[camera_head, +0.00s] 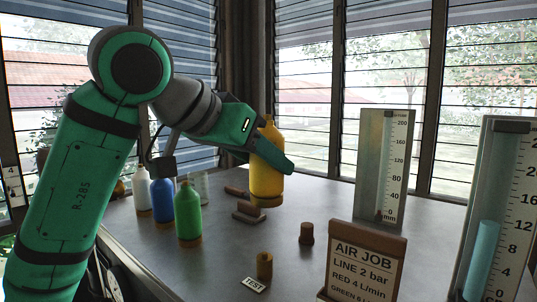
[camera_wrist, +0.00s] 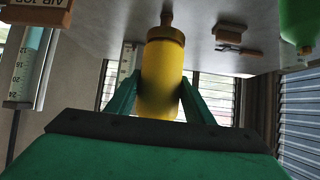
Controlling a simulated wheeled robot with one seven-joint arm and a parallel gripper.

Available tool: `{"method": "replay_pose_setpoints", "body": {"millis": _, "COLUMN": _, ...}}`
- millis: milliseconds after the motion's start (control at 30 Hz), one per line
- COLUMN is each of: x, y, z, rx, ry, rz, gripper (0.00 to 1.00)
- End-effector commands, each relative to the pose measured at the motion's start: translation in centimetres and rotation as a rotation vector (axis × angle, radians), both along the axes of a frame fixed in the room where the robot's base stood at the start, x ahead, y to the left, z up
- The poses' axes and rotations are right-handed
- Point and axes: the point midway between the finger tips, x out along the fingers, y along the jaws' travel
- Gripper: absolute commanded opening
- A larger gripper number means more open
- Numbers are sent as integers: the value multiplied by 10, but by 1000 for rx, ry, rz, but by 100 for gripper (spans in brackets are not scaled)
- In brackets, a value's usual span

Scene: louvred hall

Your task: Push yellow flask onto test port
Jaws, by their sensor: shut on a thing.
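The yellow flask (camera_head: 266,175) is held upright above the table, with its brownish base ring clear of the surface. My gripper (camera_head: 268,150) is shut on its body from the left. In the wrist view my gripper (camera_wrist: 160,98) has one finger on each side of the yellow flask (camera_wrist: 161,75). The test port (camera_head: 264,265) is a short brass-brown stub on the table beside a small TEST label (camera_head: 254,285). The flask is above and beyond it, apart from it. In the wrist view a brown stub shows past the flask's end; I cannot tell which one.
White (camera_head: 142,194), blue (camera_head: 162,200) and green (camera_head: 188,216) bottles stand at the left. A brown stub (camera_head: 306,234) and a low brown block (camera_head: 249,212) sit on the table. An AIR JOB sign (camera_head: 364,268) and two gauges (camera_head: 384,170) (camera_head: 496,220) stand at the right.

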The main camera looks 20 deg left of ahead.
Motion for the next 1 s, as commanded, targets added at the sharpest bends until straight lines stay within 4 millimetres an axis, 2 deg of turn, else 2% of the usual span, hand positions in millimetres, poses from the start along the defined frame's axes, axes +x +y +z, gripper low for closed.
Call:
{"method": "replay_pose_setpoints", "body": {"millis": 600, "x": 0, "y": -1, "z": -65, "rx": -2, "ry": -1, "rz": -2, "gripper": 0}}
{"method": "replay_pose_setpoints", "body": {"millis": 1000, "x": -2, "y": 0, "z": -77, "rx": -4, "ry": -8, "rz": -2, "gripper": 0}}
